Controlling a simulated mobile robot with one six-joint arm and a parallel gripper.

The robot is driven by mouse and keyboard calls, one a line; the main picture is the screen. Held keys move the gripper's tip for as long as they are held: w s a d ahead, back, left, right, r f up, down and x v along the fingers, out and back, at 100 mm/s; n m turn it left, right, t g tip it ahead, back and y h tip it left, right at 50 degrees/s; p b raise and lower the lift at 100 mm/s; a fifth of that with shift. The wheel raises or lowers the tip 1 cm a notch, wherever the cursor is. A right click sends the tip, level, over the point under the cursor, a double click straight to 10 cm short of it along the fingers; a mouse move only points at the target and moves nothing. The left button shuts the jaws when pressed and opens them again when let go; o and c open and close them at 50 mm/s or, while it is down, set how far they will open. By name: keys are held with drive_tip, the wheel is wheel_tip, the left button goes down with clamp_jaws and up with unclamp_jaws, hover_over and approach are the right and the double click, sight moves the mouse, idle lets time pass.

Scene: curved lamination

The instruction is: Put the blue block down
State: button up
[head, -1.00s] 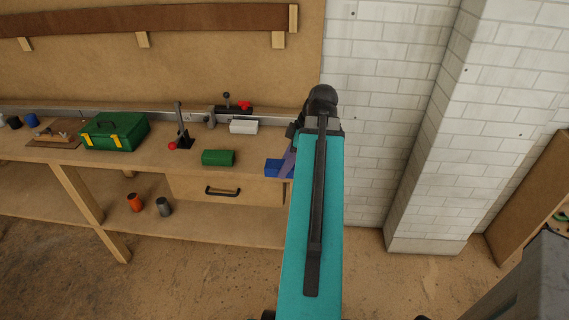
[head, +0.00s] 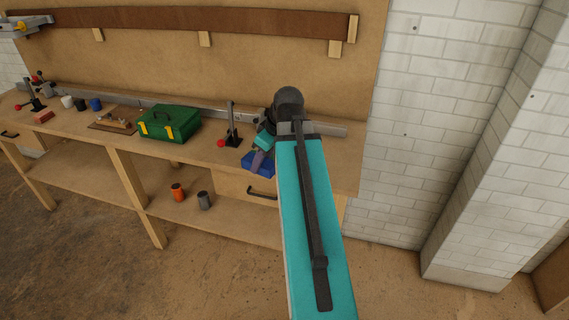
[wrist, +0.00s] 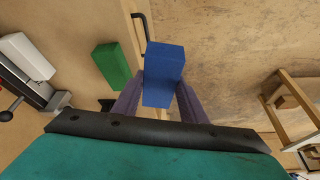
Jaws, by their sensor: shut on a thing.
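The blue block (head: 257,164) is between the purple fingers of my gripper (head: 262,158), which is shut on it. The wrist view shows the block (wrist: 164,74) gripped between both fingers (wrist: 157,100). There it lies over the floor, just past the bench's front edge, near the drawer handle. In the head view it overlaps the front edge of the wooden workbench (head: 75,122). I cannot tell its exact height, but it looks held clear of the bench top.
A green toolbox (head: 168,123) and a toggle clamp (head: 232,128) stand to the left. An orange cup (head: 178,192) and a grey cup (head: 204,200) are on the lower shelf.

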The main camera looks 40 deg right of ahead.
drive_tip(key=w+a+r+m, duration=0.1)
drive_tip(key=w+a, duration=0.3)
drive_tip(key=a, duration=0.5)
drive_tip(key=w+a+r+m+h, duration=0.1)
drive_tip(key=w+a, duration=0.4)
drive_tip(key=a, duration=0.5)
drive_tip(key=w+a+r+m, duration=0.1)
drive_tip(key=w+a+r, duration=0.2)
drive_tip(key=a, duration=0.6)
drive_tip(key=shift+w+a, duration=0.2)
drive_tip(key=shift+w, duration=0.65)
drive_tip(key=shift+s, duration=0.1)
